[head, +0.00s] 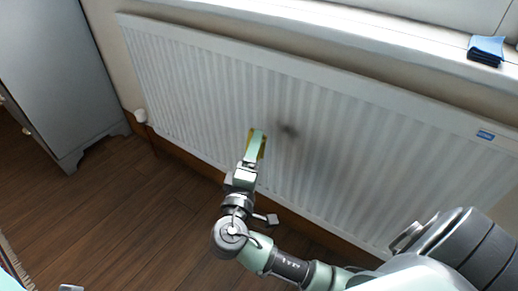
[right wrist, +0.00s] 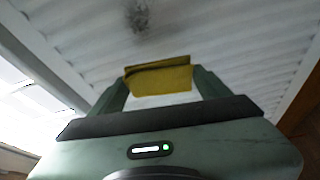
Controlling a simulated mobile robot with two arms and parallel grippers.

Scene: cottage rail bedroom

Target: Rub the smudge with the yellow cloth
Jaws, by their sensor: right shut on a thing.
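The dark smudge (head: 290,130) is on the front of the white radiator (head: 350,135), near its middle. It also shows at the top of the right wrist view (right wrist: 138,14). My right gripper (head: 256,143) is shut on the yellow cloth (head: 262,147), which shows between the fingers in the right wrist view (right wrist: 160,76). In the head view the gripper is just left of the smudge and slightly lower, in front of the radiator. I cannot tell whether the cloth touches the panel. At the bottom left, a small part that may be my left arm shows, but its fingers do not.
A grey cabinet (head: 55,75) stands at the left. A white windowsill (head: 390,42) runs above the radiator, with a folded blue cloth (head: 486,49) at its right end. A white valve (head: 141,116) sticks out at the radiator's left end. The wooden floor (head: 120,215) is clear.

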